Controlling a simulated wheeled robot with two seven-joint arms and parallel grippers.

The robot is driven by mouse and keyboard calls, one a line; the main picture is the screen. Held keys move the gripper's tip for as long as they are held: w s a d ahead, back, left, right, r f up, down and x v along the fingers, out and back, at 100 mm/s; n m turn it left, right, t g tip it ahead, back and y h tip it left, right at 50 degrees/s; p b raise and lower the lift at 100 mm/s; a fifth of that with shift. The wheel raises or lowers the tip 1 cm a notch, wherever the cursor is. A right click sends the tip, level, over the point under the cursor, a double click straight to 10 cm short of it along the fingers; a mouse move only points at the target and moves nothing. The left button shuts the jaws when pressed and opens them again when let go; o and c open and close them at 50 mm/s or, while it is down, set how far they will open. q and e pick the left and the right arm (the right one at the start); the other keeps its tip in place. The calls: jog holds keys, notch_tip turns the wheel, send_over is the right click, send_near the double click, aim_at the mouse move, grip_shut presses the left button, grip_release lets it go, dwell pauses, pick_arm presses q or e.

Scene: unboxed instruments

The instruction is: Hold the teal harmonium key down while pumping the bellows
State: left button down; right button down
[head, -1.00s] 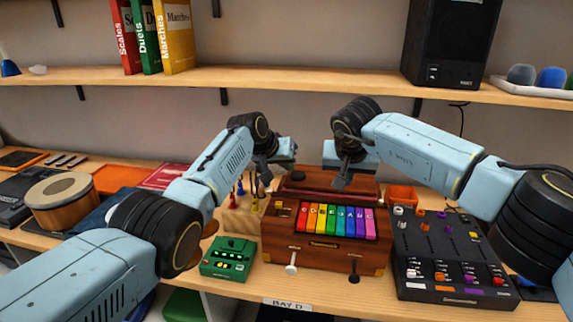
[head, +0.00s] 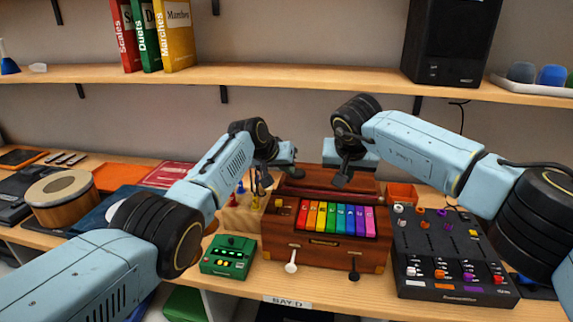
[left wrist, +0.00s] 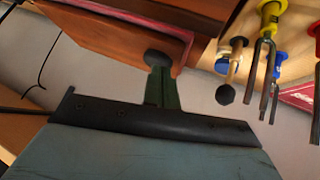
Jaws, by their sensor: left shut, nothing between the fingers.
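The brown wooden harmonium (head: 290,232) stands in the middle of the bench, with a row of rainbow keys. The teal key (head: 340,218) is near the middle of the row, between the green and blue keys. The bellows (head: 345,183) are at the back of the harmonium. My left gripper (head: 292,172) is shut and empty at the back left of the harmonium. In the left wrist view its closed fingertips (left wrist: 160,62) appear near the harmonium's wooden edge; contact is unclear. My right gripper (head: 342,181) hangs above the back of the harmonium, behind the keys; its finger gap is unclear.
Tuning forks with coloured handles (left wrist: 270,35) stand just left of the harmonium, close to my left gripper. A green box (head: 228,255) is at front left, a black mixer (head: 455,262) at right, and an orange bin (head: 402,193) behind it. A shelf (head: 300,85) runs above.

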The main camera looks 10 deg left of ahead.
pick_arm(q)
jog(key=shift+f, duration=0.65)
notch_tip(320, 180, up, 5)
dwell(0.5)
